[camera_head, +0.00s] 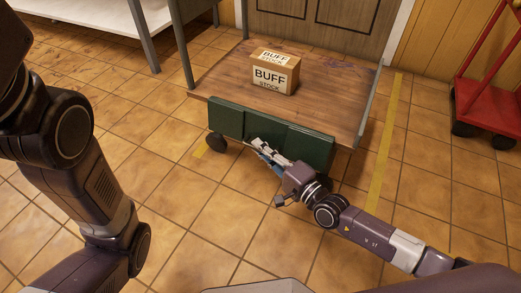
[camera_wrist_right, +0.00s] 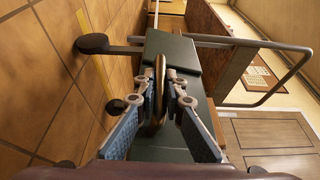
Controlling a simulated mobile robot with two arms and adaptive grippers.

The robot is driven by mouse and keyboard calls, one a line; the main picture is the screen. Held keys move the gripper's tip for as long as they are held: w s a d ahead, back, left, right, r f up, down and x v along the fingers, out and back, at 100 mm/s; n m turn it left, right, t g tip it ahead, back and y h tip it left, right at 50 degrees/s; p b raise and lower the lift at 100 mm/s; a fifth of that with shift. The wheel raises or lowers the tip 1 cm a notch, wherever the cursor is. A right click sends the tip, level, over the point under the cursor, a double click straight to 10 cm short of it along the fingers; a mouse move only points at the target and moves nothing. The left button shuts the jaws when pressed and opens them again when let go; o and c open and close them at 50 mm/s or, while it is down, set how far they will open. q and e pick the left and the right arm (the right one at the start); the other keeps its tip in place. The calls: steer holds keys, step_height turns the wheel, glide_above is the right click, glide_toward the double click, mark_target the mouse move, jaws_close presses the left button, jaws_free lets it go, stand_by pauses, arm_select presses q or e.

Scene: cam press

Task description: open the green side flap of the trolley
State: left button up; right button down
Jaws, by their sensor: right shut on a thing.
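The trolley (camera_head: 225,82) has a brown wooden deck with a carton on it. Its green side flap (camera_head: 228,118) is along the near edge, below deck level, and reads as several dark green panels. The flap also shows in the right wrist view (camera_wrist_right: 172,52). My right gripper (camera_head: 260,148) is at the flap's near face, with its arm coming from the lower right. In the right wrist view its fingers (camera_wrist_right: 163,85) are shut on a brownish curved handle (camera_wrist_right: 158,62) in front of the green panel. My left gripper is out of view; only the left arm shows.
A carton marked BUFF STOCK (camera_head: 275,72) stands on the deck. A red cart (camera_head: 487,99) is at the right. A white table (camera_head: 105,17) stands at the upper left, and a door (camera_head: 325,22) is behind the trolley. The tiled floor in front is clear.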

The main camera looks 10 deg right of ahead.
steer(key=shift+w+d+f, duration=0.1)
steer(key=shift+f, duration=0.1)
stand_by(0.3)
steer(key=c, duration=2.3)
jaws_free()
steer(key=v, duration=1.2)
